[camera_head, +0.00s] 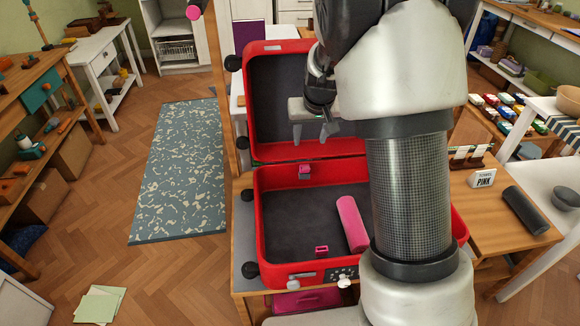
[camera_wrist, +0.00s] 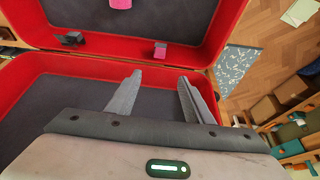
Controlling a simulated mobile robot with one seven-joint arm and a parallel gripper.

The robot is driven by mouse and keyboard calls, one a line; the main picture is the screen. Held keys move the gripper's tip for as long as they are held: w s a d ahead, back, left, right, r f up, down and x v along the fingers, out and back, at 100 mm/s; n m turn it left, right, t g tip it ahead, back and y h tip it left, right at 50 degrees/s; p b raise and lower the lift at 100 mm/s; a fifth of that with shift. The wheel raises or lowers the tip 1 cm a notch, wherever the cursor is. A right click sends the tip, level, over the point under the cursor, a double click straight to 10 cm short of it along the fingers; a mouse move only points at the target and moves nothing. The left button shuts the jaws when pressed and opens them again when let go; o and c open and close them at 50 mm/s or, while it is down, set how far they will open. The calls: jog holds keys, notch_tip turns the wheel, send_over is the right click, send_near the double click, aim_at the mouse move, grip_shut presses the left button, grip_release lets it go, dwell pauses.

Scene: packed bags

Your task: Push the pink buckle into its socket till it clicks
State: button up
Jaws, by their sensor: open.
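A red suitcase (camera_head: 262,215) lies open with its lid (camera_head: 262,150) raised behind it. A small pink piece (camera_head: 305,170), which looks like the buckle, sits at the hinge-side wall of the base. It also shows in the wrist view (camera_wrist: 160,50). A pink piece with an opening (camera_head: 321,249), which looks like the socket, is on the base floor near the front wall. My gripper (camera_head: 312,134) is open and empty in front of the lid, apart from both pieces. Its fingers (camera_wrist: 155,92) also show in the wrist view.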

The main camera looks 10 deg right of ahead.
jog(key=b, duration=0.3)
send_over(305, 166)
jog(key=s, duration=0.2)
notch_tip(305, 166, down, 11)
jog(key=b+x, duration=0.1)
jog(key=x, duration=0.1)
jog(key=b+x, duration=0.1)
jog(key=x, duration=0.2)
jog(key=shift+s+f, duration=0.15)
jog(key=shift+f, duration=0.2)
jog(key=c, duration=1.1)
